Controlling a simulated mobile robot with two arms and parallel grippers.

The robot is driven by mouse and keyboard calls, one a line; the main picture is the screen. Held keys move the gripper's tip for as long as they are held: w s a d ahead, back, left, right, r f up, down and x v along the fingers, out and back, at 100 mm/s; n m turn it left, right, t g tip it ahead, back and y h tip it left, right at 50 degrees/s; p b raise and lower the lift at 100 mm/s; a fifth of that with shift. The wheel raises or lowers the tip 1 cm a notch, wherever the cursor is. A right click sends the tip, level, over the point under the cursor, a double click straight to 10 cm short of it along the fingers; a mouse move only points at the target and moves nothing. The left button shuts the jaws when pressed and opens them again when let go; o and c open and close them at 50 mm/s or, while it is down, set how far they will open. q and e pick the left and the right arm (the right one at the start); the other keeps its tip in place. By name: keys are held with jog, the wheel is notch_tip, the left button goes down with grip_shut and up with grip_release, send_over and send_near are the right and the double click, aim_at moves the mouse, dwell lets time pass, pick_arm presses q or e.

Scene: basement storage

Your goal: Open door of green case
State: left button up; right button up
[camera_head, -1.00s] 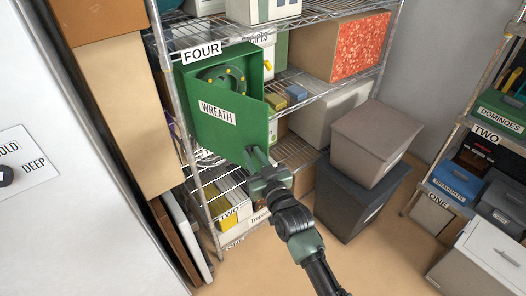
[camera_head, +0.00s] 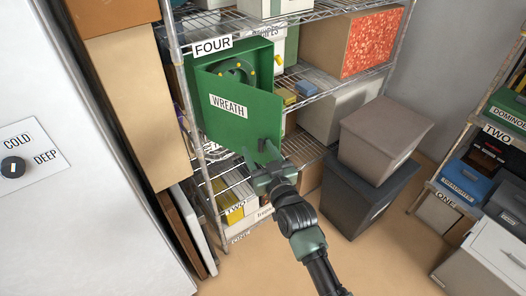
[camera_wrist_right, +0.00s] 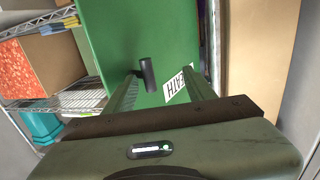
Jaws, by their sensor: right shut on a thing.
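The green case (camera_head: 262,52) stands on the wire shelf at the FOUR label. Its green door (camera_head: 215,125), labelled WREATH, stands partly open with its right side swung out towards me. A dark green wreath (camera_head: 235,69) with yellow dots shows inside, above the door's top edge. A small black handle (camera_head: 263,145) sits low on the door's right side. My right gripper (camera_head: 256,158) reaches up from below and is shut on this handle. In the right wrist view the handle (camera_wrist_right: 147,75) shows between the two fingers, in front of the door (camera_wrist_right: 130,35). My left gripper is not in view.
A grey box (camera_head: 385,135) sits on a dark bin (camera_head: 360,190) to the right of my arm. A tall cardboard box (camera_head: 138,110) and a white appliance (camera_head: 60,220) stand at the left. Bare floor (camera_head: 380,250) lies around my arm.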

jog(key=shift+s+a+r, duration=0.1)
jog(key=shift+a+r, duration=0.35)
jog(key=shift+r, duration=0.05)
jog(key=f+b+v, duration=0.1)
jog(key=v, duration=0.7)
jog(key=shift+w+d+b, duration=0.25)
jog(key=shift+d+b, duration=0.1)
